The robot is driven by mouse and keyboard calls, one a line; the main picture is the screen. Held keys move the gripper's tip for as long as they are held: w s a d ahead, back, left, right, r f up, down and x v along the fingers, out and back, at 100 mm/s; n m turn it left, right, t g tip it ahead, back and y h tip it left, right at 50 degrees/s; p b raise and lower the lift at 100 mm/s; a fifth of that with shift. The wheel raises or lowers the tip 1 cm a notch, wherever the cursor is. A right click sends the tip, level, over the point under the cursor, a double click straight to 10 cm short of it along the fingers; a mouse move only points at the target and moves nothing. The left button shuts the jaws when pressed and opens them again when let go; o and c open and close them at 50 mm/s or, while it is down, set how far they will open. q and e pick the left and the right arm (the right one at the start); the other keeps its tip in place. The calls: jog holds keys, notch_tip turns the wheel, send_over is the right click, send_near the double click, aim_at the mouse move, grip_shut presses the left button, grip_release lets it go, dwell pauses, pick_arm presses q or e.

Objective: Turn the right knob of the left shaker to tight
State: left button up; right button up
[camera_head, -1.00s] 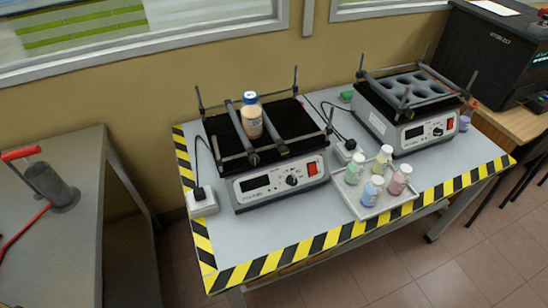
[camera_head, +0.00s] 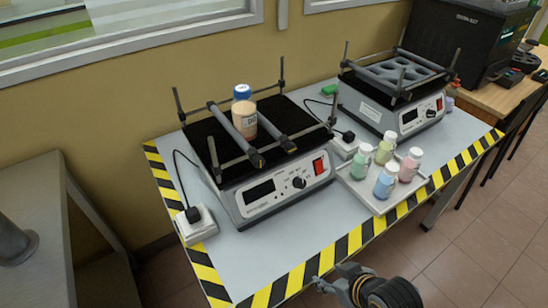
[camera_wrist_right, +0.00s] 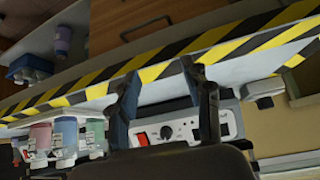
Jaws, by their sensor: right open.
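The left shaker (camera_head: 225,195) has a black top, a front panel with a dark display, a round dial (camera_head: 299,182) and a red switch (camera_head: 320,165). Two grey bars run across its top, with a left dark end knob (camera_head: 257,160) and a right dark end knob (camera_head: 288,145). A blue-capped bottle (camera_head: 244,115) stands between the bars. My right gripper (camera_head: 335,280) is in front of the table's striped edge, apart from the shaker. In the wrist view, my right gripper (camera_wrist_right: 162,85) is open and empty, with the panel dial (camera_wrist_right: 166,132) beyond its fingers. My left gripper is out of view.
A tray (camera_head: 378,207) with several capped bottles stands right of the left shaker. A second shaker (camera_head: 375,115) with a holed rack stands behind it. A white power socket (camera_head: 196,225) sits at the table's left. The front strip of table is clear.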

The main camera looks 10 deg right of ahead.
jog(key=w+r+t+y, duration=0.2)
jog(key=w+r+t, duration=0.2)
jog(key=w+r, duration=0.25)
jog(key=n+t+y, duration=0.1)
jog(key=t+y, duration=0.2)
jog(key=t, duration=0.3)
send_near(293, 149)
pick_arm(q)
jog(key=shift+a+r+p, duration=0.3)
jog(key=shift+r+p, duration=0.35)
jog(key=shift+p, duration=0.3)
pick_arm(e)
jog(key=x, duration=0.8)
jog(key=shift+w+a+r, duration=0.1)
jog(key=shift+w+a, duration=0.1)
jog(key=shift+c, duration=0.2)
grip_shut()
